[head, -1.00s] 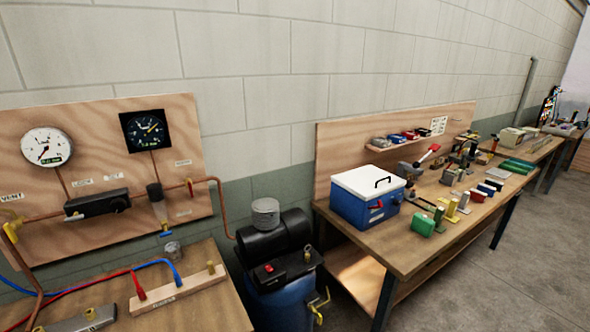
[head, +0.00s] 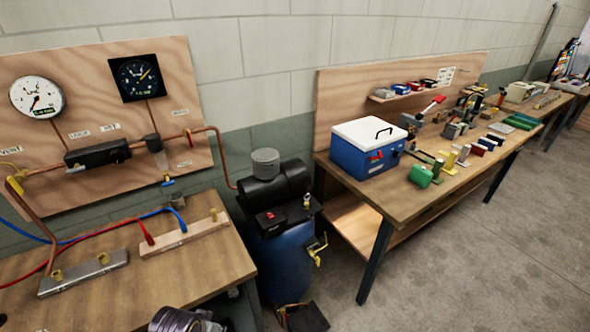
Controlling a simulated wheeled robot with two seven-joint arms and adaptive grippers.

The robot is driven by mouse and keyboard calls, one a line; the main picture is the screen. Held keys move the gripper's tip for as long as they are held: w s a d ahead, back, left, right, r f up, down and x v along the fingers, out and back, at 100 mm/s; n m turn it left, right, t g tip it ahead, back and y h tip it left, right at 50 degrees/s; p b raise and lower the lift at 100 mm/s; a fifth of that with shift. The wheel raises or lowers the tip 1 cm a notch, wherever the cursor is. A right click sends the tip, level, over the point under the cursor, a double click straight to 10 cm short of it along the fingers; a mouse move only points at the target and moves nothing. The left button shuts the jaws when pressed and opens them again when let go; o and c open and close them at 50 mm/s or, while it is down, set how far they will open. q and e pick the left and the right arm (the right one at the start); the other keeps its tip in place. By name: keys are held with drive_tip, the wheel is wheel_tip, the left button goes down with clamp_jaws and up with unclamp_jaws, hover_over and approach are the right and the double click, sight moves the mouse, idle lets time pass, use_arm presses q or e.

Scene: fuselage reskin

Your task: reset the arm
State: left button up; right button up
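Neither of my grippers shows clearly in the head view. A grey rounded part with a dark piece beside it enters at the bottom edge, in front of the left bench (head: 130,290). It looks like part of one of my arms, but no fingertips show and I cannot tell which arm it is.
A gauge board (head: 100,150) stands behind the left bench. A blue compressor tank (head: 283,262) is between the benches, with a dark object (head: 303,317) low beside it. The right bench (head: 400,197) carries a blue cooler (head: 365,155) and several small parts. Floor at right is clear.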

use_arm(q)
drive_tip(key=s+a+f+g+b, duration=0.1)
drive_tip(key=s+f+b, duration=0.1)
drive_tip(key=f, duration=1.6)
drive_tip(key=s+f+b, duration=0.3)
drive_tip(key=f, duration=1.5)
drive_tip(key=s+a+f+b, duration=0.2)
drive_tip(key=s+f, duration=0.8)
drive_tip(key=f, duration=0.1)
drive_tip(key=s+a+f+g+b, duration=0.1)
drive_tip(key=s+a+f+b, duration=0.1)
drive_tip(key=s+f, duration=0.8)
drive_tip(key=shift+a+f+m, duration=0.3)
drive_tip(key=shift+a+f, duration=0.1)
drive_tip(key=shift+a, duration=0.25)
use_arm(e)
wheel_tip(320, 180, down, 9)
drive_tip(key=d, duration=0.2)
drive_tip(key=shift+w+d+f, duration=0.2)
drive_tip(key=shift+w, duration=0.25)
